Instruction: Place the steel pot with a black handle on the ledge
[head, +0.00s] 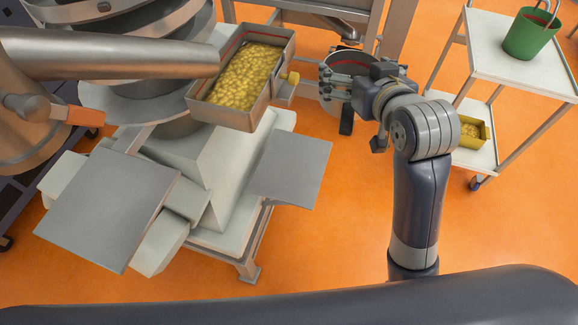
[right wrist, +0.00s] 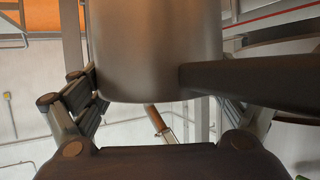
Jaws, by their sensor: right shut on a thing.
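The steel pot (right wrist: 155,50) fills the top middle of the right wrist view. Its black handle (right wrist: 255,80) runs out to the right there; in the head view a black handle end (head: 346,118) hangs below the gripper. Flat grey plates stick out from the machine, one at left (head: 110,208) and one at centre (head: 292,170); I cannot tell which surface is the ledge. My left gripper is not seen.
A tray of yellow pieces (head: 205,109) sits on the machine, left of my right gripper. A white trolley (head: 545,65) at the right carries a green bucket (head: 530,35) and a yellow bin (head: 471,145). Orange floor between machine and arm is clear.

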